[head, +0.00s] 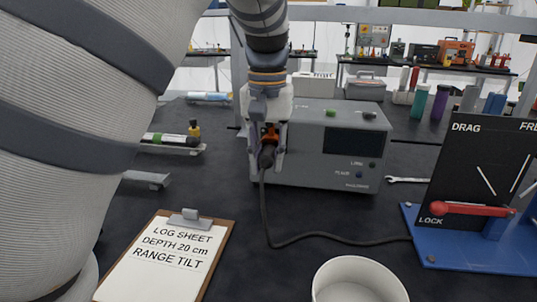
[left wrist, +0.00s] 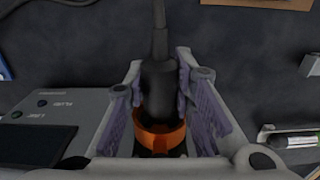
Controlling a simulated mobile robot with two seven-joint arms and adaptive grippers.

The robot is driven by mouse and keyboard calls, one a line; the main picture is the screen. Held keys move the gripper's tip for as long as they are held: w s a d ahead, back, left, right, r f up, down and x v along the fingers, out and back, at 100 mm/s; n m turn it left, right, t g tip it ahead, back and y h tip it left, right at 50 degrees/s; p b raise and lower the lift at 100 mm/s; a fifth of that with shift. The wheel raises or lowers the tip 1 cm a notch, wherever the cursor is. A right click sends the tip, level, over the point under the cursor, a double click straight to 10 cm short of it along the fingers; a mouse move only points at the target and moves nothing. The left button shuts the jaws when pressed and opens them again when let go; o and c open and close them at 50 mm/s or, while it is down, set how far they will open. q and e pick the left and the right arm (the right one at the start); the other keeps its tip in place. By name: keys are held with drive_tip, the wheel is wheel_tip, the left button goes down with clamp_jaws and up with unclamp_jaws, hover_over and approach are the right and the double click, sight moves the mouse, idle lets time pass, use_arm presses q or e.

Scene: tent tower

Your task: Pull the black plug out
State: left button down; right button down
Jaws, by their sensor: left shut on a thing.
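The black plug (head: 267,156) is at the left end of the front of the grey instrument box (head: 318,172). My left gripper (head: 266,163) is shut on it, with one finger on each side. In the left wrist view the plug (left wrist: 159,85) lies between the finger pads, with an orange ring (left wrist: 160,138) at its box end. The gripper hides the socket, so I cannot tell how deep the plug sits. A black cable (head: 264,205) hangs from the plug and runs right along the table. My right gripper is not in view.
A clipboard log sheet (head: 168,258) lies at front left and a white bowl (head: 358,283) at front centre. A black panel on a blue base (head: 465,250), with a red lever (head: 470,209), stands right. A wrench (head: 408,180) lies beside the box. The table before the box is mostly clear.

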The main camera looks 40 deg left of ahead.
sight(264, 165)
use_arm(q)
drive_tip(key=shift+s+d, duration=0.45)
drive_tip(key=shift+s, duration=0.4)
drive_tip(key=shift+s+d, duration=0.45)
drive_tip(key=shift+s, duration=0.35)
